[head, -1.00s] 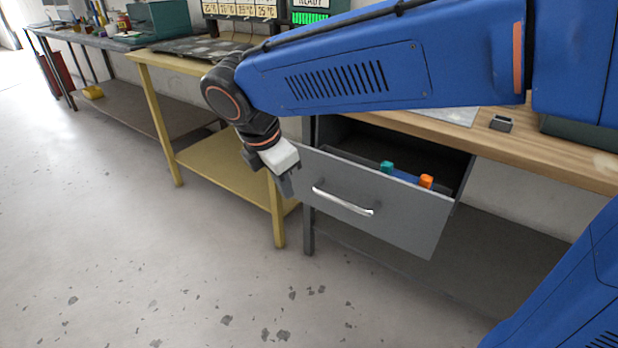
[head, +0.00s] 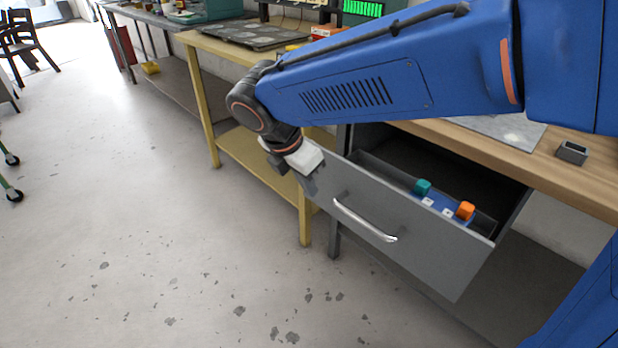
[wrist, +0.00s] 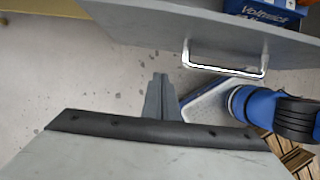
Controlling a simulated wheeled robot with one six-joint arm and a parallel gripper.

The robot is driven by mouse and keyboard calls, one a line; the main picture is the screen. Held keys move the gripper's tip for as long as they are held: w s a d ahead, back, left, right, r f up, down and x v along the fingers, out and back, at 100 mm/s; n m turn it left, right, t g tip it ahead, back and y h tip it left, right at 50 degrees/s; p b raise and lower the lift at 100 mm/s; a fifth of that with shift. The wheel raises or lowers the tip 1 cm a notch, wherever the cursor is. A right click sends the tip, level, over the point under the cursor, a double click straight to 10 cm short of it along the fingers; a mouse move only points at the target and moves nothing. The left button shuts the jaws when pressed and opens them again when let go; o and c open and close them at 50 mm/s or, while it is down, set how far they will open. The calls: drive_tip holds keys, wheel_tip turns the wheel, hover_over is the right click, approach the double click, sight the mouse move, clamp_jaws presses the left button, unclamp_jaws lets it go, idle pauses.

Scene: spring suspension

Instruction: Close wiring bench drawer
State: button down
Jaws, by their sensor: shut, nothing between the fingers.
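The grey drawer (head: 425,240) of the wooden-topped bench (head: 500,150) stands pulled out, with its inside showing. Its silver bar handle (head: 365,222) is on the front panel. In the wrist view the drawer front (wrist: 215,25) fills the upper part, with the handle (wrist: 225,68) below it at the right. My gripper (head: 311,188) is shut and empty, close to the left end of the drawer front. In the wrist view its fingers (wrist: 160,92) are together, left of the handle and apart from it. Whether they touch the panel, I cannot tell.
Inside the drawer are a teal piece (head: 422,187) and an orange piece (head: 465,210) beside a blue box. A yellow bench (head: 207,100) stands to the left. A small grey box (head: 571,153) sits on the wooden top. The floor in front is clear.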

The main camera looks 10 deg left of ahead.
drive_tip(key=shift+w+d+f, duration=0.65)
drive_tip(key=shift+w+f, duration=0.15)
drive_tip(key=shift+f, duration=0.1)
drive_tip(key=shift+w+d+f, duration=0.6)
drive_tip(key=shift+w+f, duration=0.25)
drive_tip(key=shift+f, duration=0.1)
drive_tip(key=shift+w+d+f, duration=0.65)
drive_tip(key=shift+w+f, duration=0.15)
drive_tip(key=shift+f, duration=0.1)
drive_tip(key=w+d, duration=0.4)
drive_tip(key=w, duration=0.1)
drive_tip(key=w+d, duration=0.4)
drive_tip(key=w, duration=0.1)
drive_tip(key=w+d, duration=0.4)
drive_tip(key=w, duration=0.2)
drive_tip(key=shift+d, duration=0.3)
drive_tip(key=shift+w+d, duration=0.2)
drive_tip(key=shift+w, duration=0.1)
drive_tip(key=shift+w+r, duration=0.1)
drive_tip(key=shift+r, duration=0.05)
